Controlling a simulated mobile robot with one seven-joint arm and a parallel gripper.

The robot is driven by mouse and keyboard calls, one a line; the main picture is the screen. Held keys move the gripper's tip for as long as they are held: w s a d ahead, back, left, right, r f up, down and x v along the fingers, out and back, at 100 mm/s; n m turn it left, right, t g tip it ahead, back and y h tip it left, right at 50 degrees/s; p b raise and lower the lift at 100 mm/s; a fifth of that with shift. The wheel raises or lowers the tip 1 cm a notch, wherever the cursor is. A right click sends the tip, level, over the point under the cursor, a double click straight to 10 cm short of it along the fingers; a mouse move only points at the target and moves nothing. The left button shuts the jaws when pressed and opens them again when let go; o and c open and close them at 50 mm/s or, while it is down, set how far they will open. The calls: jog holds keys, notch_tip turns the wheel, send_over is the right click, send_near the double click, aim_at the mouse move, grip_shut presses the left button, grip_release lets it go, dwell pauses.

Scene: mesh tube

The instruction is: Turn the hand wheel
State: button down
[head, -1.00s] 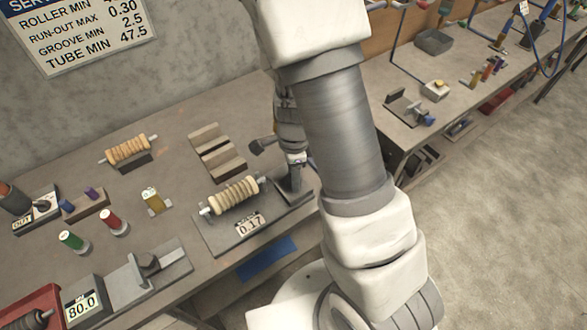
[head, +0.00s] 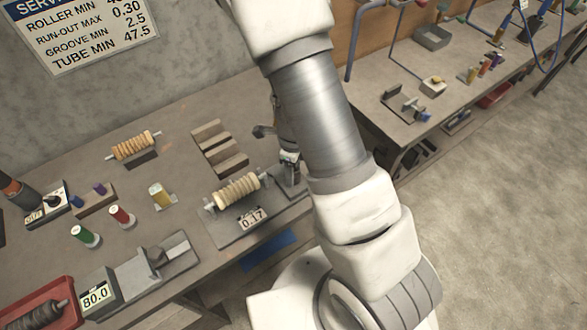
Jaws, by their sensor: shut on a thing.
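My gripper (head: 289,161) is at the fixture's right end, beside a dark upright stand (head: 291,181). It is shut on the hand wheel there, but the wheel and fingertips are mostly hidden behind my arm.
Grey-brown blocks (head: 219,147) lie behind the fixture. Another ribbed roller (head: 133,145), coloured spools (head: 122,216) and a gauge (head: 95,294) reading 80.0 stand to the left. A red tray (head: 40,301) is at front left. A second bench (head: 410,131) stands right; the floor is open.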

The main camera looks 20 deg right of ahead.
jog(key=shift+w, duration=0.1)
jog(key=shift+c, duration=1.5)
grip_release()
notch_tip(320, 180, up, 18)
jog(key=p, duration=0.4)
jog(key=shift+f, duration=0.25)
jog(key=s+r+n+t+b, duration=0.5)
jog(key=s+r+n, duration=0.8)
jog(key=n, duration=1.2)
jog(key=shift+s+r+t+b, duration=0.3)
jog(key=shift+r+b, duration=0.15)
jog(key=shift+r, duration=0.15)
